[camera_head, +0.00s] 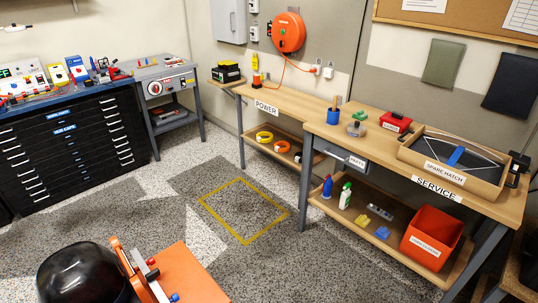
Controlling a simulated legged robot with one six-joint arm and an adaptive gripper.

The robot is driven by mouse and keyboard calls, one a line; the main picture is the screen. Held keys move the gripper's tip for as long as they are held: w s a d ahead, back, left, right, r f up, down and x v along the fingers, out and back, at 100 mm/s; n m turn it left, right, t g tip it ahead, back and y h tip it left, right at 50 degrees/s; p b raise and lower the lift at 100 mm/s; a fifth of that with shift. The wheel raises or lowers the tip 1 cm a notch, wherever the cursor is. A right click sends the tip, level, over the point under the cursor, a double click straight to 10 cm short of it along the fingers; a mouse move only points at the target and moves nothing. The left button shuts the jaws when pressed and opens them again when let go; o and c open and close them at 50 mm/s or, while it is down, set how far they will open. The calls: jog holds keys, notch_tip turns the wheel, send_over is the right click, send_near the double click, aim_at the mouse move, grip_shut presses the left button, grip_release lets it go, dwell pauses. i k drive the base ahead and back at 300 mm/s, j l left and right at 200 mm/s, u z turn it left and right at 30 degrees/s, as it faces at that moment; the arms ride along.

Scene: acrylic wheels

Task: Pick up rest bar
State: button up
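I cannot pick out a rest bar for certain. A small grey bar-like piece (380,211) lies on the lower shelf of the service bench (340,147). A wooden tray labelled SPARE HATCH (412,157) sits on the bench's right end. It holds a dark panel (460,147) with a blue piece (456,156) on it. A thin curved strip spans the tray's back. My gripper is not in view.
A lower bench labelled POWER (290,101) joins on the left. A red bin (432,237) and bottles (345,195) stand on the lower shelf. A black drawer cabinet (70,145) and grey cart (165,85) stand left. The floor around the yellow square (243,181) is clear.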

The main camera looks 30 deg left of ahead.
aim_at(150, 277)
jog(key=i+u, duration=0.45)
jog(key=i+l+u, duration=0.1)
jog(key=i+u, duration=0.45)
jog(key=u, duration=0.3)
jog(key=i+u, duration=0.15)
jog(key=u, duration=0.25)
jog(key=i+u, duration=0.1)
jog(key=u, duration=0.35)
jog(key=i+l+u, duration=0.1)
jog(key=u, duration=0.3)
jog(key=i+l+u, duration=0.15)
jog(key=i+u, duration=0.25)
jog(key=i+l+u, duration=0.15)
jog(key=u, duration=0.2)
jog(key=i+l+u, duration=0.2)
jog(key=l+u, duration=0.2)
